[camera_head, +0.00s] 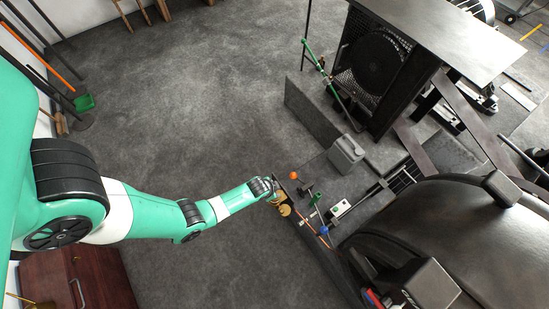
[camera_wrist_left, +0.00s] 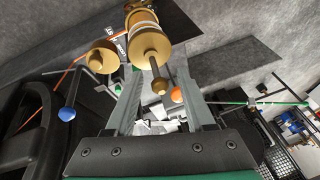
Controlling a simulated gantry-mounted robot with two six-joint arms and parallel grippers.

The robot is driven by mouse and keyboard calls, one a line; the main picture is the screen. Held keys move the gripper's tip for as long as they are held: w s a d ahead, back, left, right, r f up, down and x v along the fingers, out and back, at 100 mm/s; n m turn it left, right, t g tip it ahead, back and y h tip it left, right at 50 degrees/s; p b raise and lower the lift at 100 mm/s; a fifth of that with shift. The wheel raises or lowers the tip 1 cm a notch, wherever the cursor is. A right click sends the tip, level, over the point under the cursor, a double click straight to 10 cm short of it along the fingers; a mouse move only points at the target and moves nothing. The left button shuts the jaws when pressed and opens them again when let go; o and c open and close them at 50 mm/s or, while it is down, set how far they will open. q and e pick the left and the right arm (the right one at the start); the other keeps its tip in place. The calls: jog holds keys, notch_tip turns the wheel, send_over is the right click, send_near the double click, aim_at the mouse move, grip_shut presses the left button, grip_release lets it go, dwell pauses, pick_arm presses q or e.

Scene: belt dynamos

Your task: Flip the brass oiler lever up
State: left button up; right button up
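The brass oiler (camera_wrist_left: 150,42) is a banded gold cylinder at the top of the left wrist view. A thin rod with a brass knob (camera_wrist_left: 162,87), which looks like its lever, sticks out from the cylinder toward my gripper. My left gripper (camera_wrist_left: 165,98) has its two grey fingers spread, one on each side of the knob, with visible gaps. In the head view the left gripper (camera_head: 275,194) is at the brass oiler (camera_head: 285,210), and the small lever is hard to make out there. My right gripper is not in view.
A second brass round part (camera_wrist_left: 102,57) sits beside the oiler. The large dark machine housing (camera_head: 450,240) stands right. Open floor lies left.

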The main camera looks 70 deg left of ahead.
pick_arm(q)
jog(key=shift+r, duration=0.15)
jog(key=p+v, duration=0.7)
jog(key=v, duration=0.4)
jog(key=shift+r+p, duration=0.15)
jog(key=shift+p, duration=0.25)
jog(key=shift+d, duration=0.1)
